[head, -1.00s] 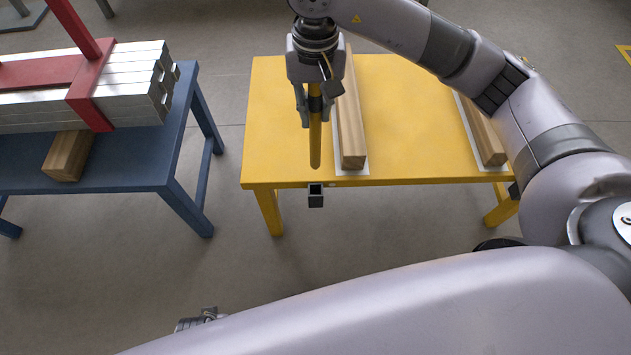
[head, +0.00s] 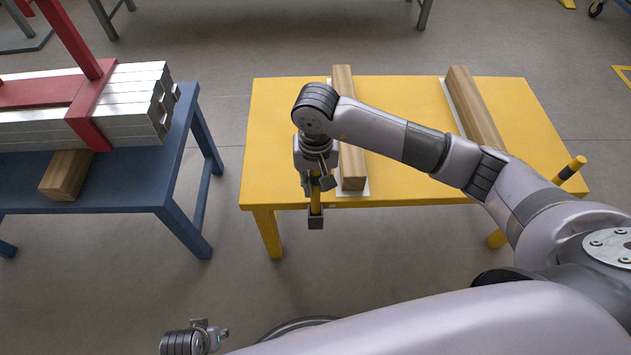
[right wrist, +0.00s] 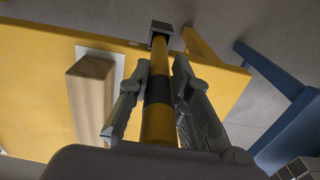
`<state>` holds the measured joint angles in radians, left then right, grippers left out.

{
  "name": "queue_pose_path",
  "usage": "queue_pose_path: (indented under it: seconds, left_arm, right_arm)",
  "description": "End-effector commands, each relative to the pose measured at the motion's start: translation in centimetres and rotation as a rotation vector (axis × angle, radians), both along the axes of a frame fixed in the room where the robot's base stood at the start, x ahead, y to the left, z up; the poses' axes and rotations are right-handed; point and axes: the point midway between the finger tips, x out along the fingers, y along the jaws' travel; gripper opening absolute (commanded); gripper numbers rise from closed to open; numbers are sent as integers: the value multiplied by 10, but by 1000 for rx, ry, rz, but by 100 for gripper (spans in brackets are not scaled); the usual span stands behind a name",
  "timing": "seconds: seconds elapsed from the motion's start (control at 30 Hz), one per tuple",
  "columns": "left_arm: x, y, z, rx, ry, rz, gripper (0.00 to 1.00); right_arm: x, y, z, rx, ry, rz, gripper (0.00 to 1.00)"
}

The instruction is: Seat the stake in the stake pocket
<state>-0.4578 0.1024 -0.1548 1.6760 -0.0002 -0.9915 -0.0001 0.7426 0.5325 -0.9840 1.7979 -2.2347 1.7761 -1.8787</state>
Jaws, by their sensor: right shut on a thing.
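The stake (head: 316,208) is a yellow rod with a black band. My right gripper (head: 315,185) is shut on it and holds it upright at the yellow table's front edge. The stake pocket (head: 316,223) is a small dark square socket on that edge. The stake's lower end meets the pocket's mouth; in the right wrist view the stake (right wrist: 158,75) runs to the pocket (right wrist: 161,31) and its tip appears within the opening. How deep it sits is unclear. A part at the lower left (head: 200,338) seems to be my left gripper; its fingers cannot be made out.
The yellow table (head: 270,130) bears two wooden beams (head: 349,150) (head: 472,105) on white strips. Another banded stake (head: 573,169) stands at its right edge, partly behind my arm. A blue table (head: 110,197) at left holds metal bars (head: 140,80) in a red frame (head: 90,110).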

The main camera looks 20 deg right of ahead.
Motion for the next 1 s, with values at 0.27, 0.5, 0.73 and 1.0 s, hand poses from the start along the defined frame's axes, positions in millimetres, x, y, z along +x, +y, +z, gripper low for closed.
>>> queue_pose_path:
  seconds: [0.27, 0.5, 0.73, 1.0]
  left_arm:
    - [3, 0, 5, 0, -6, 1, 40]
    - [1, 0, 2, 1, 1, 1, 40]
    - [-1, 1, 1, 1, 3, 1, 40]
    - [-1, 1, 1, -1, -3, 1, 40]
  right_arm:
    - [1, 0, -3, 0, -2, 0, 22]
    - [1, 0, -3, 0, -2, 1, 38]
    - [0, 0, -3, 1, -1, 1, 39]
    - [2, 0, 19, 1, -7, 3, 39]
